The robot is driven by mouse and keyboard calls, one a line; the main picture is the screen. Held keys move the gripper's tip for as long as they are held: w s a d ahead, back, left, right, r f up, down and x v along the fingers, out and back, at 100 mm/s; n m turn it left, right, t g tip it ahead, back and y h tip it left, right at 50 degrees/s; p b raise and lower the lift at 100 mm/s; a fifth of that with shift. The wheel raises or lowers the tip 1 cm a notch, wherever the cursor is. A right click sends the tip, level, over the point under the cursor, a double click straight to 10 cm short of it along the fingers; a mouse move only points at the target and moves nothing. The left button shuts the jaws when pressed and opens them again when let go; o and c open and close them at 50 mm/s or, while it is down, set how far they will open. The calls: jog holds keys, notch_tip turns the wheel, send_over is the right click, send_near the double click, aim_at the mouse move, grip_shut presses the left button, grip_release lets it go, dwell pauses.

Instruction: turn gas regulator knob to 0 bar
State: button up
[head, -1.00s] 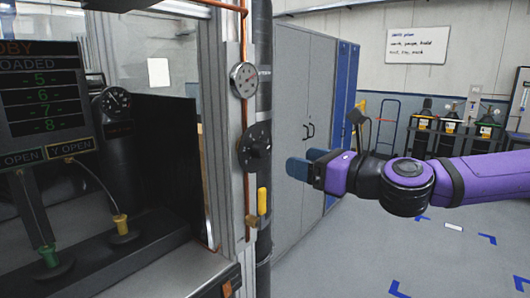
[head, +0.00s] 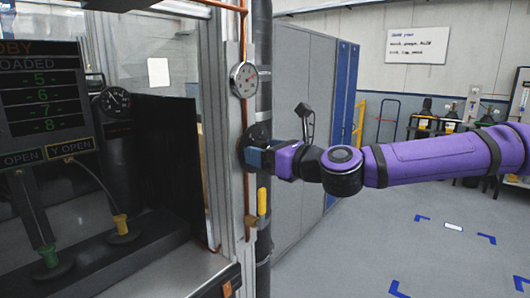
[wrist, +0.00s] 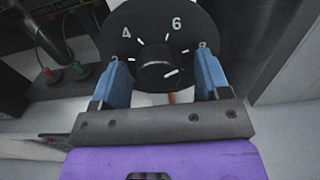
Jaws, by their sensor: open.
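The regulator's black dial plate (wrist: 158,20) fills the top of the wrist view, with white numbers 4, 6 and 8 readable and another partly hidden behind the left finger. Its round knob (wrist: 155,73) is at the middle, with a white mark on its lower right side. My gripper (wrist: 162,68) is open, one blue finger on each side of the knob, with gaps between. I cannot tell how deep the fingers reach. In the head view, my gripper (head: 246,157) covers most of the dial; only its upper part (head: 259,131) shows. A round pressure gauge (head: 243,79) sits above it.
A copper pipe (head: 245,115) runs down the post beside the regulator. A yellow-handled valve (head: 262,201) is just below my gripper. Grey cabinets (head: 305,75) stand behind. The machine with its display (head: 40,100) is at left. Floor at right is clear.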

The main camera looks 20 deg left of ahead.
jog(key=shift+c, duration=0.3)
jog(key=c, duration=0.9)
